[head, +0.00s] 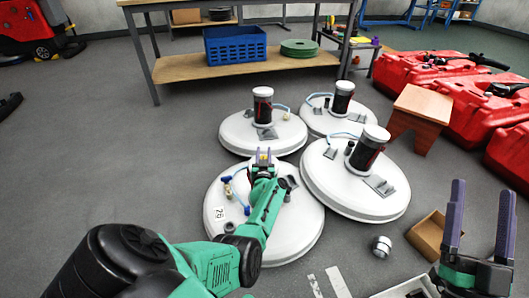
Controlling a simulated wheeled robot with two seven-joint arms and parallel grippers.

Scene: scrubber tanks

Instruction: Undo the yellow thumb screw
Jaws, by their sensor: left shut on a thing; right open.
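My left gripper (263,155) reaches over the far part of the nearest round white tank lid (285,235), the one with a "29" label. Its purple fingers are shut on a small yellow part, which looks like the yellow thumb screw (264,151). The arm and fingers hide most of what lies beneath, so I cannot tell how the screw sits. A small yellow and blue fitting (227,188) with a pale hose is on the lid left of the gripper. My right gripper (483,190) is open and empty at the lower right, well apart from the lid.
Three more white lids with dark canisters stand behind and to the right, including a near right lid (345,195). A wooden stool (415,115) and red machines (430,75) are at right. A cardboard box (428,235) and a metal cylinder (381,246) lie near my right gripper.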

